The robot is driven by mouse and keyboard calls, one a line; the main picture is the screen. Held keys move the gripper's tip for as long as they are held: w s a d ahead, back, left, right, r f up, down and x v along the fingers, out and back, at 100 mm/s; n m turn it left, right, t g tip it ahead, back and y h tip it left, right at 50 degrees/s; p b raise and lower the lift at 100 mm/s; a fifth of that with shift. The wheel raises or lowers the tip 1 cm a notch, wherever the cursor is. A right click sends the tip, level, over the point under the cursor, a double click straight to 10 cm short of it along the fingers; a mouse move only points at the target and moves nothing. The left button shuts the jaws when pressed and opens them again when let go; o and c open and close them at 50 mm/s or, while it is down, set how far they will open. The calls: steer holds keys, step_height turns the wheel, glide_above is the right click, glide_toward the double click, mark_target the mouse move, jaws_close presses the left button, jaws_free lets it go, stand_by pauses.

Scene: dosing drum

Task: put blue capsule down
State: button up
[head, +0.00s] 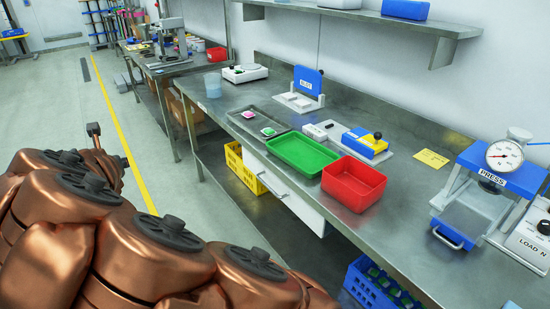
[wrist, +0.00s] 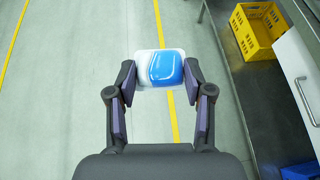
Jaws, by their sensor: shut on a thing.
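The blue capsule (wrist: 167,69) shows in the wrist view, a glossy blue and white pod with a pale edge. My gripper (wrist: 159,82) is shut on it, one finger at each side. Grey floor with a yellow line lies below the capsule, and no table surface is under it. In the head view my copper-coloured arm fills the lower left, and the gripper and the capsule are hidden there.
The steel bench (head: 411,200) runs along the wall. On it are a green tray (head: 303,154), a red bin (head: 353,184), a grey tray (head: 262,110) with small pods, and a blue press (head: 500,170). A yellow crate (wrist: 258,30) sits below the bench.

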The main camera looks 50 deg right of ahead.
steer(key=w+d+m+g+h+b, duration=0.2)
steer(key=w+d+m+h+b, duration=0.15)
steer(key=d, duration=1.05)
steer(key=m+g+h+b, duration=0.4)
steer(key=m+g+b, duration=0.4)
steer(key=m+g, duration=0.45)
glide_above(306, 154)
steer(key=w+a, duration=0.1)
steer(key=a, duration=0.3)
step_height(306, 154, down, 5)
steer(key=shift+f+b, duration=0.5)
steer(key=shift+f, duration=4.45)
steer(key=shift+f, duration=0.1)
steer(key=o, duration=1)
steer(key=shift+f, duration=0.1)
steer(key=shift+c, duration=0.2)
steer(key=shift+d, duration=0.1)
